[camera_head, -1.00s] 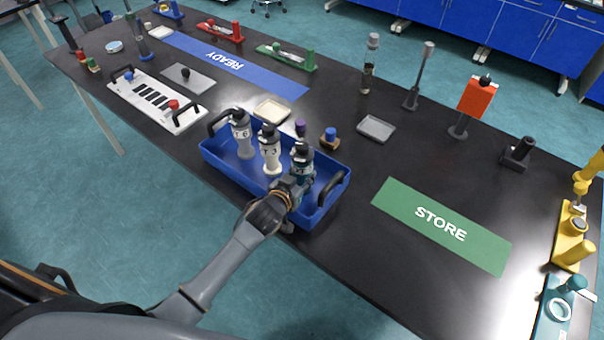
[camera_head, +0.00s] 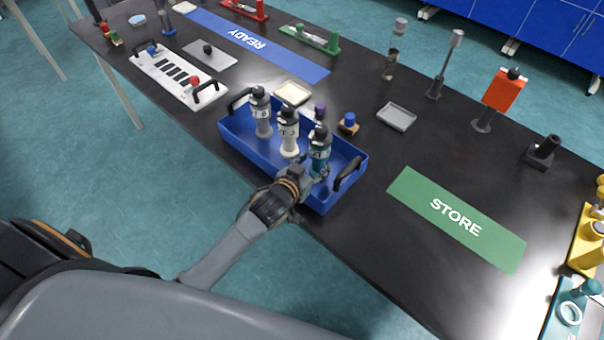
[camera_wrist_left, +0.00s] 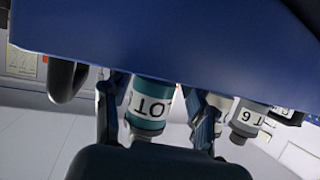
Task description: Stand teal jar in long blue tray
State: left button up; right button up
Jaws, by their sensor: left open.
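The teal jar (camera_head: 320,143) with a black cap stands upright in the right part of the long blue tray (camera_head: 249,150). A white jar (camera_head: 289,130) and a grey jar (camera_head: 263,113) stand in the same tray to its left. My left gripper (camera_head: 310,178) is open at the tray's front right side, low beside the teal jar. In the left wrist view the teal jar (camera_wrist_left: 150,104) shows between the two spread fingers, with a gap at each side. The jar's base is hidden behind the tray wall. My right gripper is not in view.
The tray has black end handles; the right one (camera_head: 347,174) is close to my left gripper. A green STORE mat (camera_head: 455,218) lies to the right. A grey dish (camera_head: 397,116) and a small blue-capped item (camera_head: 348,123) are behind the tray.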

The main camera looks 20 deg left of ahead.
pick_arm(q)
jog(key=v, duration=0.8)
jog(key=shift+b, duration=0.3)
jog(key=shift+s, duration=0.1)
